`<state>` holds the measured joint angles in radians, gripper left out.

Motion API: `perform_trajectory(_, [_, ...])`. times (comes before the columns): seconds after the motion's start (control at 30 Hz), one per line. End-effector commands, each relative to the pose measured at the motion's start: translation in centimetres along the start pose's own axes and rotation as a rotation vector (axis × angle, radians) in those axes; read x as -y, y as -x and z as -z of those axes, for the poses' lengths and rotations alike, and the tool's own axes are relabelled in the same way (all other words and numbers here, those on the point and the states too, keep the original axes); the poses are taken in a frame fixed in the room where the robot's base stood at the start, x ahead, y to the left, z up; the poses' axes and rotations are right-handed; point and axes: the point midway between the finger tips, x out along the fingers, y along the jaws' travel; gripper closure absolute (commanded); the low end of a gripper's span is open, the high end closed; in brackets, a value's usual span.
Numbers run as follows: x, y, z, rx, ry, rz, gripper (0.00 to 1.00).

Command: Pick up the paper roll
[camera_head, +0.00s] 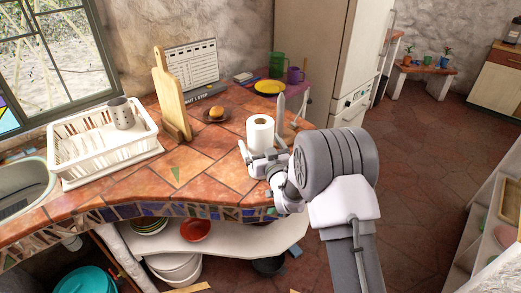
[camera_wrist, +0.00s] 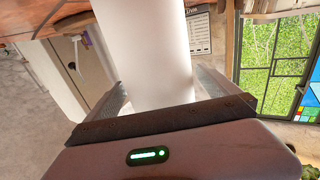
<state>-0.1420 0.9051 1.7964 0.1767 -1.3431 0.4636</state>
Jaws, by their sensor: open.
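The white paper roll (camera_head: 260,134) stands upright near the right end of the tiled counter. My gripper (camera_head: 260,158) is low at the near side of the roll. In the wrist view the roll (camera_wrist: 150,50) fills the space between the two fingers of my gripper (camera_wrist: 162,88), one finger on each side. The fingers are open, and the roll's lower part is partly hidden by my gripper in the head view. I cannot tell whether either finger touches the roll.
A white dish rack (camera_head: 105,140) stands further left. A yellow plate (camera_head: 269,87), a green mug (camera_head: 277,62) and a purple mug (camera_head: 295,75) are behind. The counter's front middle is clear.

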Motion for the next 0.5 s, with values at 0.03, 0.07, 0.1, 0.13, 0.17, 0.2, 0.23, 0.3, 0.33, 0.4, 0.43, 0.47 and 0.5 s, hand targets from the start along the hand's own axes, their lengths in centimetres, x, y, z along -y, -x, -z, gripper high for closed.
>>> perform_trajectory(0.03, [0.00, 0.02, 0.03, 0.000, 0.000, 0.000, 0.00])
perform_trajectory(0.07, [0.00, 0.03, 0.04, 0.000, 0.000, 0.000, 0.00])
perform_trajectory(0.1, [0.00, 0.04, 0.04, 0.000, 0.000, 0.000, 0.02])
perform_trajectory(0.13, [0.00, 0.04, 0.04, 0.000, 0.000, 0.000, 0.08])
perform_trajectory(0.17, [0.00, 0.05, 0.04, 0.000, 0.000, 0.000, 0.14])
perform_trajectory(0.2, [0.00, 0.05, 0.05, 0.000, 0.000, 0.000, 0.22])
perform_trajectory(0.23, [0.00, 0.06, 0.04, 0.000, 0.000, 0.000, 0.28])
perform_trajectory(0.3, [0.00, 0.06, 0.04, 0.000, 0.000, 0.000, 0.41])
perform_trajectory(0.33, [0.00, 0.07, 0.04, 0.000, 0.000, 0.000, 0.47])
perform_trajectory(0.4, [0.00, 0.07, 0.04, 0.000, 0.000, 0.000, 0.61])
perform_trajectory(0.43, [0.00, 0.07, 0.04, 0.000, 0.000, 0.000, 0.67])
perform_trajectory(0.47, [0.00, 0.08, 0.04, 0.000, 0.000, 0.000, 0.72])
perform_trajectory(0.5, [0.00, 0.07, 0.08, -0.001, 0.000, 0.000, 0.72])
